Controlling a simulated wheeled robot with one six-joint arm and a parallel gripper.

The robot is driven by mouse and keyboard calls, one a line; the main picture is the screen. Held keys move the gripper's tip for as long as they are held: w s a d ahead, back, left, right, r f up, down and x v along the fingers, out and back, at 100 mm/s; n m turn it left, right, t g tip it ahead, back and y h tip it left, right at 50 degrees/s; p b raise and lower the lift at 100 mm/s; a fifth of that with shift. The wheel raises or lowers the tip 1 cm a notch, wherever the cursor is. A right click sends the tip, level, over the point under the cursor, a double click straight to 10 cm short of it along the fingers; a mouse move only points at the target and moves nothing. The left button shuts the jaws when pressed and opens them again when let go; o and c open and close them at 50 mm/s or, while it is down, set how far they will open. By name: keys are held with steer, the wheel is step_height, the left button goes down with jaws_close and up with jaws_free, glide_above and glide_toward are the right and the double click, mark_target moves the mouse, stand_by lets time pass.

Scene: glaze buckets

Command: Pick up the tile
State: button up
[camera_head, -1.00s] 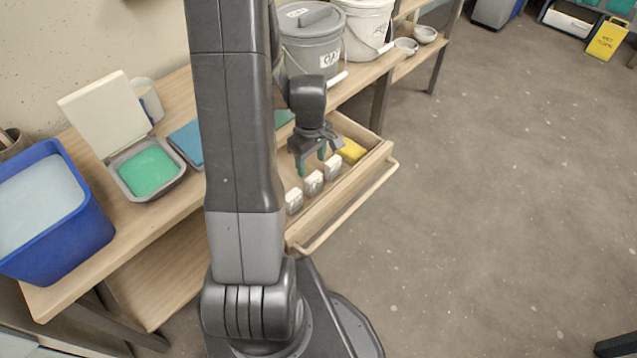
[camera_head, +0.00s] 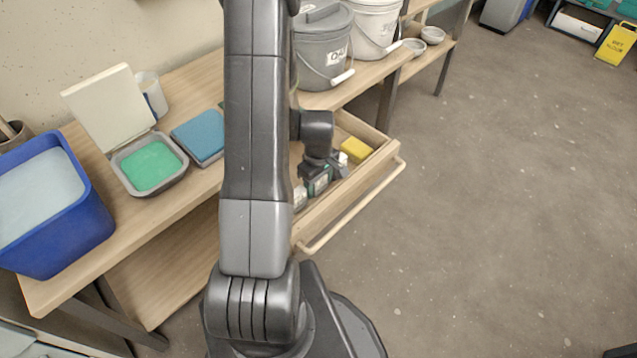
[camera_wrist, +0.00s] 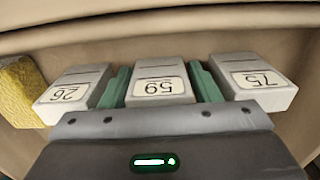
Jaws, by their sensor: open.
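In the head view, my gripper (camera_head: 320,183) is down inside the drawer (camera_head: 342,207), and my arm and gripper hide most of the tiles.
A yellow sponge-like block (camera_head: 355,150) lies in the drawer beside the row. The drawer's walls and front handle (camera_head: 355,208) are close by. The floor at right is mostly clear.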

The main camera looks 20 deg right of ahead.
steer(key=c, duration=0.8)
